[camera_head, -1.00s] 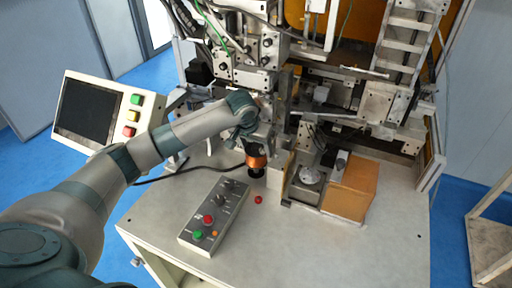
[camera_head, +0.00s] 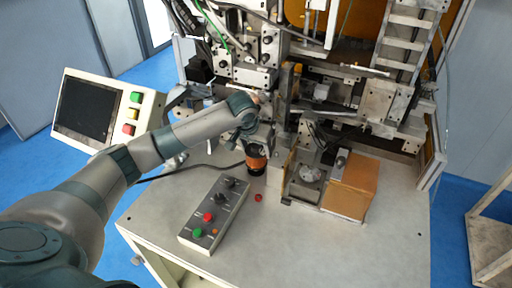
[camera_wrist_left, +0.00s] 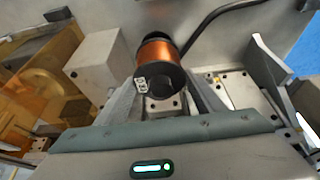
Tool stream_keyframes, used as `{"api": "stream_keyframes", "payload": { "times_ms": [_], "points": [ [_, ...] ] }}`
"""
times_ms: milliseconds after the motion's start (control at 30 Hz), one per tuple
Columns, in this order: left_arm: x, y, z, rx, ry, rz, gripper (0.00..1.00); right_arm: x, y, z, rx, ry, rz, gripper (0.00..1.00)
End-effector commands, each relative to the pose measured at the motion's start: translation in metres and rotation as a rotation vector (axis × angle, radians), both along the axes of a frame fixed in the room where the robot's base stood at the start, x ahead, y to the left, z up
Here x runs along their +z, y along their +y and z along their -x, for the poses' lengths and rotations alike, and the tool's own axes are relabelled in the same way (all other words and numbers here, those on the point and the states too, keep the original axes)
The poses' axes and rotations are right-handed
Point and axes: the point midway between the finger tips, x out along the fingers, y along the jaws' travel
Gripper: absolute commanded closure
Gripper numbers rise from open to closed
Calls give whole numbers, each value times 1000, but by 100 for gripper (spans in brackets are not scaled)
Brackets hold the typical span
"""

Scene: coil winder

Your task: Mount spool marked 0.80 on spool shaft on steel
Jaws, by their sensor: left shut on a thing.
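A spool of copper wire with black flanges (camera_head: 256,162) is held low over the table, beside the pale block at the front of the winder. It also shows in the left wrist view (camera_wrist_left: 162,62), with its near black flange facing the camera. A small white label sits on that flange; its digits are too small to read surely. My left gripper (camera_head: 257,146) is shut on the spool, its fingers on either side in the wrist view. I cannot tell whether the spool touches anything below. The spool shaft cannot be made out. My right gripper is not in view.
A grey control box (camera_head: 214,216) with knobs and buttons lies front left of the spool. A small red button (camera_head: 258,198) is on the table. An orange-brown box (camera_head: 350,187) stands to the right. A screen panel (camera_head: 105,112) is at left. The front right table is clear.

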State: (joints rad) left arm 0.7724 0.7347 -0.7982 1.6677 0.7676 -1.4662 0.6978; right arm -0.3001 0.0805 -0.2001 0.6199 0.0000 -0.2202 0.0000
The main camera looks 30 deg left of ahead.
Motion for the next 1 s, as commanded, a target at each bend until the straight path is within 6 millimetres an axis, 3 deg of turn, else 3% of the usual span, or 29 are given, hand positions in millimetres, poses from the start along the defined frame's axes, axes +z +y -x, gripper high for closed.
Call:
{"api": "stream_keyframes", "payload": {
  "times_ms": [1000],
  "points": [
    [-23,0,-1,1,-2,1,80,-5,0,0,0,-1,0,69]
  ]
}}
